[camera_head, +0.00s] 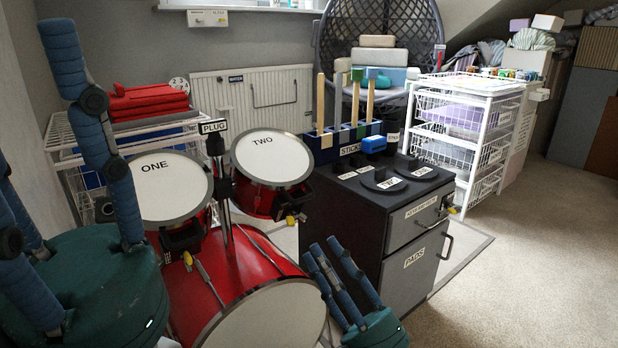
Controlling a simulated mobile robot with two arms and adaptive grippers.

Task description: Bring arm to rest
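My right gripper (324,246) is at the bottom centre, with a teal palm and segmented blue fingers pointing up and left. A gap shows between its fingers and nothing is held there. It appears in front of the red bass drum and the dark cabinet; I cannot tell how far it is from them. My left gripper (36,115) is large in the left foreground, with a teal palm and blue fingers spread wide apart. Nothing shows between them. Some of its fingers are cut off by the left edge.
A red drum set (238,262) with drums labelled ONE and TWO stands between the grippers. A dark cabinet (343,222) holding a blue stick box (322,148) is right of centre. White wire baskets (490,150) stand behind it. Carpet (520,280) at the right is clear.

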